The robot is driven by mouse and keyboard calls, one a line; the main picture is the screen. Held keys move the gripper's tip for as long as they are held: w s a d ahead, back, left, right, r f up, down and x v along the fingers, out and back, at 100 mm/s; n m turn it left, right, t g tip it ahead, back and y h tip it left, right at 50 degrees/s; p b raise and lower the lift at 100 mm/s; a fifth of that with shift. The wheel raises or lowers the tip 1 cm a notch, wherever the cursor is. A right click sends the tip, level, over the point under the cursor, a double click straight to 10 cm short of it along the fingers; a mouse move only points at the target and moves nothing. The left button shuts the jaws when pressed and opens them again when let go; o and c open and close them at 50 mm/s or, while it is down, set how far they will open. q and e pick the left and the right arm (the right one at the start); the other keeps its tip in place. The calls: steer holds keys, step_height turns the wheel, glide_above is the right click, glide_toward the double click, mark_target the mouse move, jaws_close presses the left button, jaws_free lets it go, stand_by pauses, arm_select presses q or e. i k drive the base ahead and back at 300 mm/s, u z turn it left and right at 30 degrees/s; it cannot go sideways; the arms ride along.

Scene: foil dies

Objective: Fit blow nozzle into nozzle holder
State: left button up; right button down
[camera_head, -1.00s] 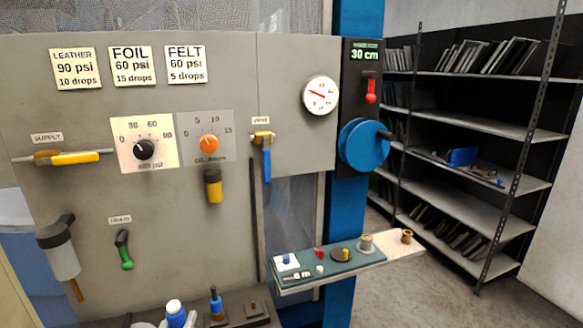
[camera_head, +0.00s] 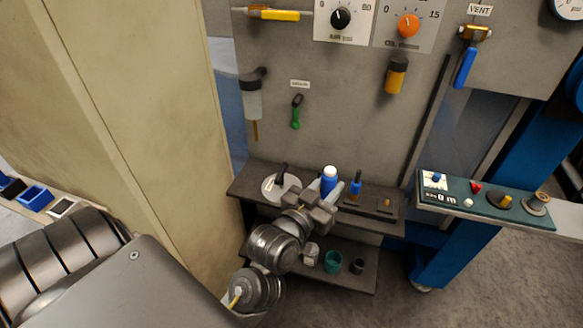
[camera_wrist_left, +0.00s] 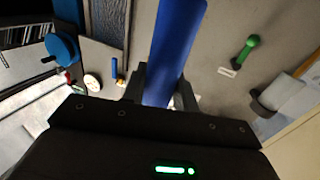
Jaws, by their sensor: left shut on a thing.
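My left gripper (camera_head: 338,203) is over the front of the dark bench. In the left wrist view its fingers (camera_wrist_left: 161,98) are shut around a blue cylindrical thing (camera_wrist_left: 174,45). Its ends are out of sight, and I cannot tell for certain which object this is. A slim blue piece with a dark tip (camera_head: 355,187), probably the blow nozzle, stands upright just beyond the fingertips. A low dark block with a small brass-coloured spot (camera_head: 386,204) is to its right. My right gripper is out of view.
A white disc with a black handle (camera_head: 281,186) lies at the bench's left. A teal cup (camera_head: 333,262), a dark cup (camera_head: 358,266) and a white jar (camera_head: 311,252) are on the lower shelf.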

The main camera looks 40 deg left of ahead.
mark_target(357, 268)
steer(key=z, duration=0.5)
steer(key=k, duration=1.2)
steer(key=z, duration=0.85)
steer(key=i, duration=0.85)
steer(key=u, duration=0.75)
